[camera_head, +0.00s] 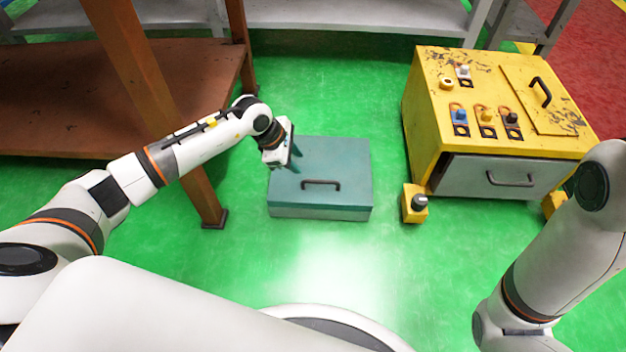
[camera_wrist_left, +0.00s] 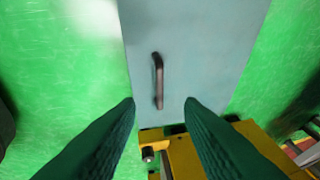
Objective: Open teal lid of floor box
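The teal floor box (camera_head: 320,212) stands on the green floor with its teal lid (camera_head: 335,160) lying flat and shut. A dark bar handle (camera_head: 321,184) sits on the lid near its front edge. My left gripper (camera_head: 293,160) is over the left part of the lid, up and left of the handle. In the left wrist view, the dark handle (camera_wrist_left: 158,80) lies ahead of the two spread teal fingers (camera_wrist_left: 160,108), and nothing is between them. My right arm (camera_head: 560,250) shows at the right, but its gripper is out of view.
A yellow cabinet (camera_head: 470,130) with knobs, a grey drawer and a small hatch stands right of the box. A brown table (camera_head: 100,90) with an orange-brown leg (camera_head: 208,205) stands to the left. Grey shelving (camera_head: 350,15) runs along the back. Green floor is clear in front of the box.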

